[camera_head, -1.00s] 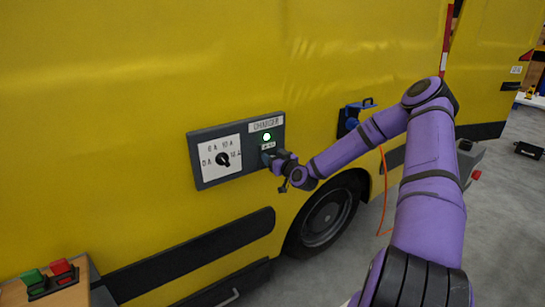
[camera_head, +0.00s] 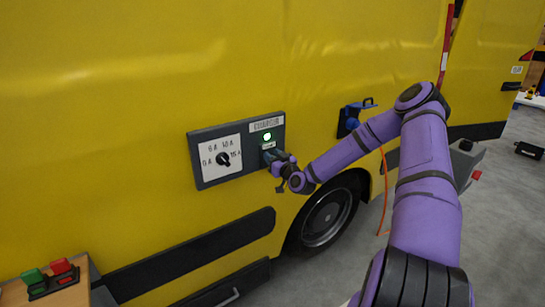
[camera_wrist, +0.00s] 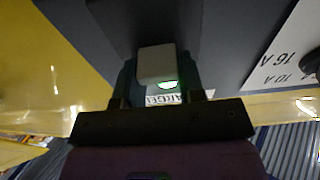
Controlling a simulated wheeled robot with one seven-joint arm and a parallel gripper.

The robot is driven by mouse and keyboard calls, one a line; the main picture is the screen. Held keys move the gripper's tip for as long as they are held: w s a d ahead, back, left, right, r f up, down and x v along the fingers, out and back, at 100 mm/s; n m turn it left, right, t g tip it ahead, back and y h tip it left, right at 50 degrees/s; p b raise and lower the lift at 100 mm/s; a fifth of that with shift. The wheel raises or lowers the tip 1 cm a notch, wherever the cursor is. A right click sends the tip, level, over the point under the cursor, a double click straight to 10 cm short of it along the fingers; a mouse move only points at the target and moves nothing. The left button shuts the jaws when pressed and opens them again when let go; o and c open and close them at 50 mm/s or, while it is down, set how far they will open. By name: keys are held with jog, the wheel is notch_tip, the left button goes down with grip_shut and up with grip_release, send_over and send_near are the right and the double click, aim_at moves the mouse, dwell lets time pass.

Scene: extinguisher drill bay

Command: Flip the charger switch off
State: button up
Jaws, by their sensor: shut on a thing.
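The charger panel (camera_head: 205,178) is a dark grey plate on the yellow vehicle side, with a label (camera_head: 266,124) at its upper right. A green lamp (camera_head: 267,136) glows on it. My gripper (camera_head: 270,156) is at the panel's right part, just below the lamp, and hides the switch there. In the wrist view, a pale grey block, the charger switch (camera_wrist: 156,62), sits between the two dark fingers of my gripper (camera_wrist: 158,75), which are shut on it. A green glow and part of the label show just below the block.
A rotary dial (camera_head: 223,159) on a white amp scale is left of my gripper. A blue socket (camera_head: 352,119) with an orange cable (camera_head: 384,180) is to the right. A wheel (camera_head: 326,215) is below. Red and green buttons (camera_head: 50,275) stand at lower left.

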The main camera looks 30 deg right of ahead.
jog(key=shift+s+f+t, duration=0.15)
jog(key=shift+f+t, duration=0.1)
jog(key=shift+t, duration=0.95)
jog(key=o, duration=0.9)
jog(key=shift+o, duration=0.2)
jog(key=v, duration=1.1)
